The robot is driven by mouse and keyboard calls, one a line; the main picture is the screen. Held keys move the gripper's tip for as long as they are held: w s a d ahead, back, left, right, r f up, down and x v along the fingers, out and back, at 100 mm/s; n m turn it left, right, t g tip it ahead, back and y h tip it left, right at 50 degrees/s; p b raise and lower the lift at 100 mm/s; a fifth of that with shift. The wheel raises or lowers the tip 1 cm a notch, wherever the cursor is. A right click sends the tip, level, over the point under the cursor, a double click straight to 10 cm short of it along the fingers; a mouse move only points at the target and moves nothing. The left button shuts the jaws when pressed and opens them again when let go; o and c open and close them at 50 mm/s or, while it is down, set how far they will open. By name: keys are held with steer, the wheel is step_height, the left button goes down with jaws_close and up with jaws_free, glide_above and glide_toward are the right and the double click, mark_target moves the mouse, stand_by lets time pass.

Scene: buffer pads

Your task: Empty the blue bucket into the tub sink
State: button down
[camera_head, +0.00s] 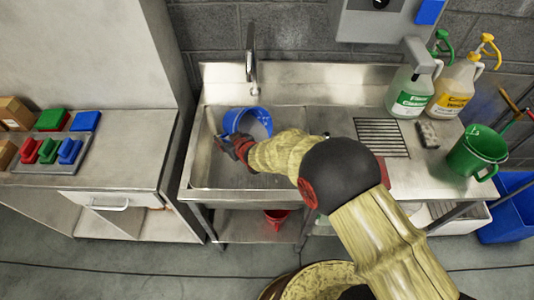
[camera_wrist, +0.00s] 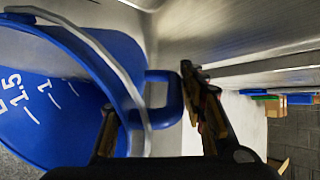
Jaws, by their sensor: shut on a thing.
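The blue bucket (camera_head: 233,119) is over the tub sink's basin (camera_head: 205,172), near its back wall. Its mouth shows a greyish interior, and it looks tilted, though how far is hard to tell. My gripper (camera_head: 232,148) is at the bucket's front left and is shut on its side handle. In the wrist view the bucket (camera_wrist: 30,95) fills the left, with white volume marks, and its handle (camera_wrist: 168,98) sits between my fingers (camera_wrist: 155,115). The sink has a tall faucet (camera_head: 251,65) behind the bucket. Whether the bucket holds anything is unclear.
The drainboard right of the basin carries a green-labelled jug (camera_head: 410,98), a yellow-labelled jug (camera_head: 455,88) and a green bucket (camera_head: 480,150). A counter with coloured pads (camera_head: 48,150) stands left. A red bucket (camera_head: 276,217) is under the sink.

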steer(key=shift+s+d+r+t+y+b, duration=0.15)
steer(key=shift+r+t+y+b, duration=0.4)
steer(key=shift+b, duration=0.5)
steer(key=shift+s+d+r+t+y+b, duration=0.1)
steer(key=shift+r+t+y+b, duration=0.35)
steer(key=shift+r+b, duration=0.45)
stand_by(0.3)
steer(key=shift+s+d+r+t+y+b, duration=0.15)
steer(key=shift+s+d+r+t+b, duration=0.2)
steer(key=shift+b, duration=0.55)
steer(key=shift+s+d+r+t+y+b, duration=0.15)
steer(key=shift+s+d+t+b, duration=0.25)
steer(key=shift+b, duration=0.5)
steer(key=shift+s+d+r+t+y+b, duration=0.15)
steer(key=shift+s+r+t+y+b, duration=0.25)
steer(key=shift+b, duration=1)
steer(key=f+g+h+p, duration=0.1)
steer(key=p, duration=0.2)
steer(key=w+a+f+g+h+p, duration=0.1)
steer(key=p, duration=0.3)
steer(key=w+a+f+g+h+p, duration=0.1)
steer(key=g+p, duration=0.1)
steer(key=p, duration=0.1)
steer(key=shift+w+a+f, duration=0.1)
steer(key=shift+f, duration=0.3)
steer(key=shift+p, duration=0.3)
